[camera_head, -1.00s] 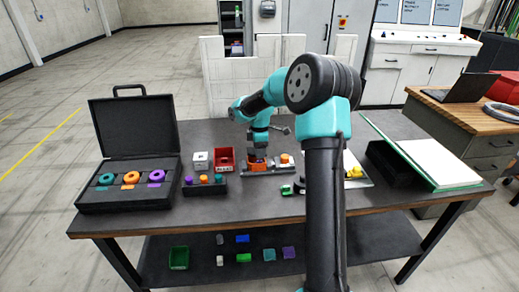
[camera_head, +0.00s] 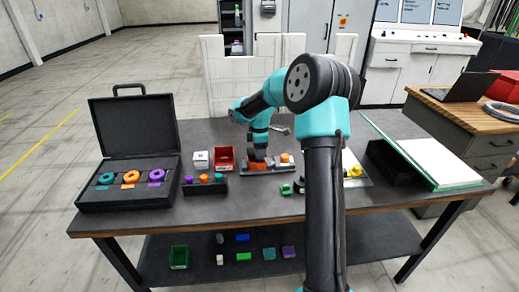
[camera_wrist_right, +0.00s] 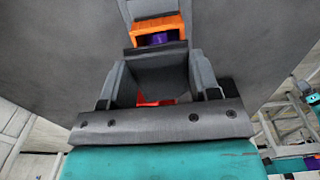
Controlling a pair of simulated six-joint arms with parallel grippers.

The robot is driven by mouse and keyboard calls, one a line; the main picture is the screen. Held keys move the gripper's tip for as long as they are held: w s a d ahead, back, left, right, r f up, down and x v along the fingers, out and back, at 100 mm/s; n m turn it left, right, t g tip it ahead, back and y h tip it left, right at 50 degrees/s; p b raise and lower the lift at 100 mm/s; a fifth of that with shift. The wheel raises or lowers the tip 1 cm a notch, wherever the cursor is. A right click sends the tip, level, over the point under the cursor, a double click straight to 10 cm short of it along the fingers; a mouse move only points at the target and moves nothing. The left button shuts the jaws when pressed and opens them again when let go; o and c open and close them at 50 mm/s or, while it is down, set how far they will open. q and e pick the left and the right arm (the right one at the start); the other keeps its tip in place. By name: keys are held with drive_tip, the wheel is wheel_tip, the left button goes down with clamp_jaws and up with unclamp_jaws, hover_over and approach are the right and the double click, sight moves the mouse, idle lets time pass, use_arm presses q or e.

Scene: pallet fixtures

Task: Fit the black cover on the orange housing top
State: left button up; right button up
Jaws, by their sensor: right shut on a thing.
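My right gripper (camera_head: 257,158) hangs over the grey pallet fixture (camera_head: 280,170) at the middle of the table. In the right wrist view its two fingers (camera_wrist_right: 157,80) flank a dark block, which I take to be the black cover (camera_wrist_right: 155,72). The orange housing (camera_wrist_right: 158,27) shows just beyond the fingertips, with a purple part inside it. In the head view the orange housing (camera_head: 257,167) is mostly hidden below the gripper. Whether the cover touches the housing cannot be told. My left gripper is not in view.
An open black case (camera_head: 130,200) with coloured rings stands at the left. A white box (camera_head: 201,158), a red bin (camera_head: 224,155) and a dark rack (camera_head: 204,188) stand left of the fixture. My right arm hides part of the table's right side.

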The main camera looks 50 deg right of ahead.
drive_tip(key=shift+f, duration=1.1)
idle(0.9)
drive_tip(key=o, duration=1)
drive_tip(key=shift+c, duration=1.3)
drive_tip(key=shift+r, duration=0.15)
drive_tip(key=shift+r, duration=3.9)
